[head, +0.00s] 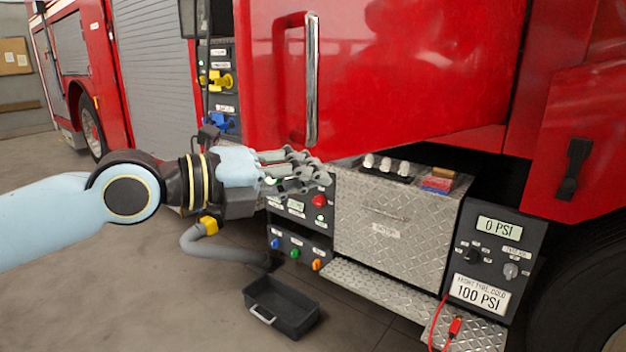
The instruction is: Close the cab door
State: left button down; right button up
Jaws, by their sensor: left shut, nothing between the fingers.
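The red cab door (400,70) fills the upper middle of the head view. It stands ajar, with its lower edge out over the step area and a dark gap below its right part. A long upright chrome handle (312,80) is near its left edge. My left gripper (318,172) is shut and empty, just below the door's lower left corner and in front of the control panel. I cannot tell whether its fingers touch the door. My right gripper is not in view.
A diamond-plate box (390,225) with switches on top stands below the door. A gauge panel (490,255) is to its right, by a dark tyre (585,290). A black tray (282,307) lies on the floor. Open floor is at lower left.

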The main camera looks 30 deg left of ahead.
pick_arm(q)
jog(key=w, duration=0.1)
jog(key=w+a+r+p, duration=0.1)
jog(key=w+p, duration=0.1)
jog(key=w, duration=0.1)
jog(key=shift+a+r, duration=0.2)
jog(key=shift+a, duration=0.2)
dwell(0.4)
